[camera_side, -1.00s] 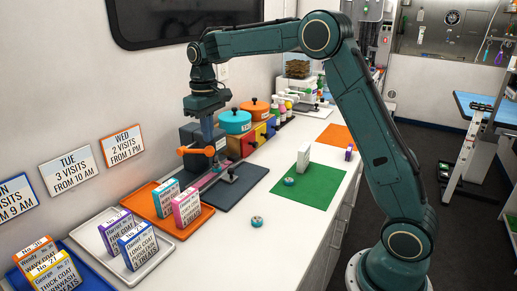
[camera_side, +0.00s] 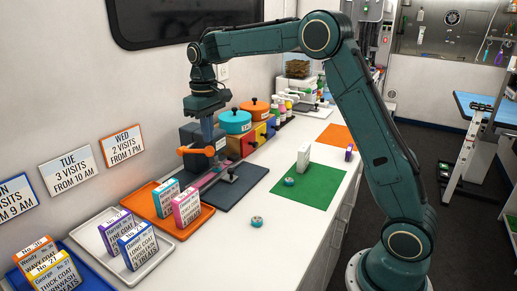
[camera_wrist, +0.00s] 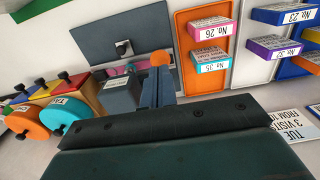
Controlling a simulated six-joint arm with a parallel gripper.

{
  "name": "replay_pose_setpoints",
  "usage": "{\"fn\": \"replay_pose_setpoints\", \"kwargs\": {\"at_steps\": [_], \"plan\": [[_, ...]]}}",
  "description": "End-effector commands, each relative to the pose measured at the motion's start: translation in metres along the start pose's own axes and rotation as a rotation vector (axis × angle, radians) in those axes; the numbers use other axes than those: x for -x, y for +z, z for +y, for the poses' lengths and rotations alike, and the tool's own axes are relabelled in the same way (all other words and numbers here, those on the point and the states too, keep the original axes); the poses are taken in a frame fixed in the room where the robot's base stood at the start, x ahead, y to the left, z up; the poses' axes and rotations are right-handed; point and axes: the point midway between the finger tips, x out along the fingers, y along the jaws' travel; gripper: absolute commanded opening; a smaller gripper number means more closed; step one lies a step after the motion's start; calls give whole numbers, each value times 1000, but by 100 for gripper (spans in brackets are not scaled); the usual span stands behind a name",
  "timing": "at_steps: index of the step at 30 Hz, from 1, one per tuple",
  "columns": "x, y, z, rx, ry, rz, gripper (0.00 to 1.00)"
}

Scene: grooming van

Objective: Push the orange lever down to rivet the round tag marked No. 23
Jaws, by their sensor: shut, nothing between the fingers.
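The riveting press (camera_side: 194,137) is a dark grey block on a dark base plate (camera_side: 240,192) against the wall. Its orange lever (camera_side: 189,151) sticks out at the front, roughly level. My gripper (camera_side: 208,140) is shut and empty, pointing down at the lever; contact is hard to make out. In the wrist view the shut fingers (camera_wrist: 158,82) are right beside the orange lever knob (camera_wrist: 162,58). One small round teal tag (camera_side: 257,222) lies on the white counter, another (camera_side: 289,182) on the green mat. Their markings are too small to read. Any tag inside the press is hidden.
An orange tray (camera_side: 172,229) with upright boxes stands in front of the press, then a white tray (camera_side: 106,262) with more boxes. Teal and orange pots (camera_side: 235,122) and coloured bins stand behind it. The green mat (camera_side: 314,188) holds a white block (camera_side: 304,155).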

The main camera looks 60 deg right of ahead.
Motion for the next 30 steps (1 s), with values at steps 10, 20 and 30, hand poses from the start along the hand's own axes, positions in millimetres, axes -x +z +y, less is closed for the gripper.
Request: {"fn": "replay_pose_setpoints", "kwargs": {"at_steps": [10, 20, 30], "plan": [[-8, 0, 0, 0, 0, 0, 0], [-16, 0, 0, 0, 0, -1, 0], [-25, 0, 0, 0, 0, -1, 0]]}}
